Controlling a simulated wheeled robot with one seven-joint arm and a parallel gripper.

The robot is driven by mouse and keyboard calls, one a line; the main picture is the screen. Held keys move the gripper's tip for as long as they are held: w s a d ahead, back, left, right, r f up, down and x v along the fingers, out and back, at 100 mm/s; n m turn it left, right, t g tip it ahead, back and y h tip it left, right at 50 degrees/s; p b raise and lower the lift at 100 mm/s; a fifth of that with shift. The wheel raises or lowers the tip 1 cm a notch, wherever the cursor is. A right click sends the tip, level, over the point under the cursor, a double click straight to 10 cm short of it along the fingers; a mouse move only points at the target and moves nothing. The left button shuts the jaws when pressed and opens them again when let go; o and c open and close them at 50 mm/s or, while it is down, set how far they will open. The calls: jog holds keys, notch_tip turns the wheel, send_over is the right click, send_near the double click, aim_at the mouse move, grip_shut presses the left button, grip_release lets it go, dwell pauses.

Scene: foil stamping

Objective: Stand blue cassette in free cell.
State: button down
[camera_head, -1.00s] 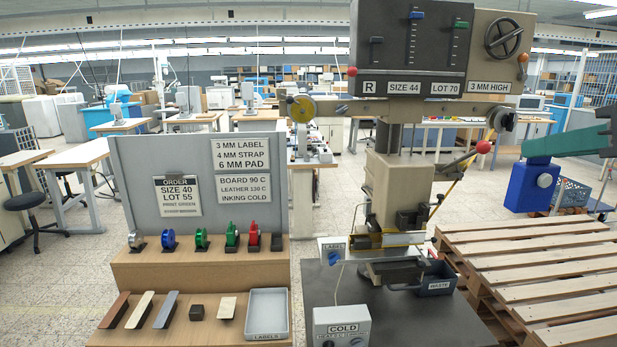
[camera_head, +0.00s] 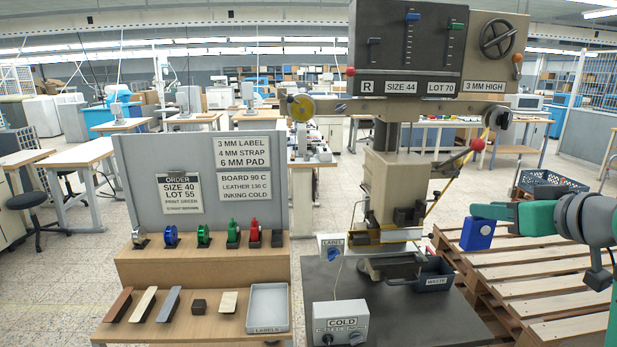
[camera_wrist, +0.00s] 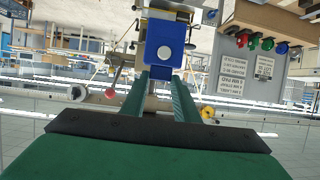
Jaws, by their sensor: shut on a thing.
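The blue cassette (camera_head: 478,235) is a flat block with a pale round hub. My green gripper (camera_head: 488,212) is shut on it and holds it in the air, right of the press. In the wrist view the cassette (camera_wrist: 164,46) sits at the tips of the green fingers (camera_wrist: 160,90). The cassette row stands on the upper step of the wooden stand (camera_head: 200,265): a silver reel (camera_head: 138,239), a blue one (camera_head: 170,237), two green ones (camera_head: 204,236) and a red one (camera_head: 255,234). At the row's right end is a dark holder (camera_head: 278,238) with no coloured reel visible.
The press (camera_head: 398,180) stands between my gripper and the stand, with a lever with a red knob (camera_head: 477,145) sticking out right. A pallet (camera_head: 550,275) lies below right.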

jog(key=w+a+f, duration=0.2)
jog(key=w+f, duration=0.1)
jog(key=f, duration=0.8)
jog(key=w+a+f, duration=0.3)
jog(key=f, duration=0.7)
jog(key=w+a+f, duration=0.2)
jog(key=w+f, duration=0.2)
jog(key=f, duration=0.7)
jog(key=s+a+f+m+h, duration=0.15)
jog(key=a+f, duration=0.35)
jog(key=f, duration=0.5)
jog(key=s+a+f, duration=0.2)
jog(key=a+f, duration=0.3)
jog(key=f, duration=0.4)
jog(key=s+a+f, duration=0.8)
jog(key=a+f, duration=0.1)
jog(key=f, duration=0.1)
jog(key=s+a+f, duration=0.8)
jog(key=f, duration=0.3)
jog(key=shift+s+a+f, duration=0.15)
jog(key=shift+s+a, duration=0.15)
jog(key=shift+a, duration=0.1)
